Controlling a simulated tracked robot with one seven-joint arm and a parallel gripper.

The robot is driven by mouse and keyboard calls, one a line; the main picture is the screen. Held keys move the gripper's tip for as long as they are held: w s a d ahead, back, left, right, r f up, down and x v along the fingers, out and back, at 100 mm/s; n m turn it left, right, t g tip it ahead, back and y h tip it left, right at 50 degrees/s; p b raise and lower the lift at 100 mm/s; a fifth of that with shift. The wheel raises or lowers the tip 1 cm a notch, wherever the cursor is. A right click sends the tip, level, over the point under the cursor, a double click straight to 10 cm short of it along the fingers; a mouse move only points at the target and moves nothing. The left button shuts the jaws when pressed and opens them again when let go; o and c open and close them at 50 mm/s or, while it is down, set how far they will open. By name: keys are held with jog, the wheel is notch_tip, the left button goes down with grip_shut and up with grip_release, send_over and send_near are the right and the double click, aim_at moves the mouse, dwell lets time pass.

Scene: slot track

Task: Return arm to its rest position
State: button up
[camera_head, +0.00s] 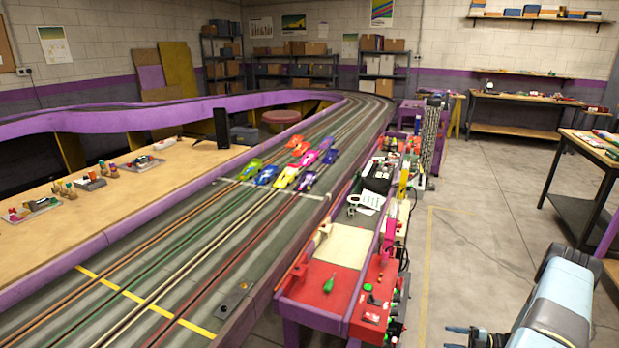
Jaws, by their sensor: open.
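My gripper (455,338) shows at the bottom edge, right of centre, with its dark fingers pointing left. It is open and no object shows between the fingers. The lower part of the gripper is cut off by the picture edge. My pale blue arm (553,300) reaches in from the lower right corner, over the grey floor. The gripper is right of the red-topped side bench (322,292) and apart from it.
A multi-lane slot track (200,250) with several toy cars (290,172) runs along the left and centre. Tools and papers crowd the side bench. A dark workbench (575,210) stands at the right. The concrete floor (480,220) between is clear.

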jog(key=w+a+r+n+g+h, duration=0.2)
jog(key=r+n, duration=0.4)
jog(key=r, duration=0.5)
jog(key=w+a+r+n+g+h, duration=0.25)
jog(key=r+n, duration=0.25)
jog(key=r, duration=0.6)
jog(key=w+a+r+n+g+h, duration=0.1)
jog(key=w+a+r+n+g, duration=0.15)
jog(key=r+n, duration=0.6)
jog(key=s+a+r+n+h, duration=0.1)
jog(key=a+r+n, duration=0.15)
jog(key=r, duration=0.45)
jog(key=s+a+r+n+h, duration=0.1)
jog(key=s+a+r+h, duration=0.15)
jog(key=r, duration=0.45)
jog(key=s+a+r+n+t+h, duration=0.1)
jog(key=s+a+r+n+h, duration=0.1)
jog(key=s+a+r+n, duration=0.5)
jog(key=s+a+r+n+t+h, duration=0.15)
jog(key=s+a+r+n, duration=0.3)
jog(key=r, duration=0.55)
jog(key=s+a+r+n+t+h, duration=0.1)
jog(key=s+r+n+t+h, duration=0.1)
jog(key=s+n, duration=0.4)
jog(key=s+a+r+n+t+h, duration=0.2)
jog(key=s+n, duration=0.4)
jog(key=s, duration=0.5)
jog(key=shift+s+r+t, duration=0.25)
jog(key=shift+r+t, duration=0.1)
jog(key=shift+r, duration=0.2)
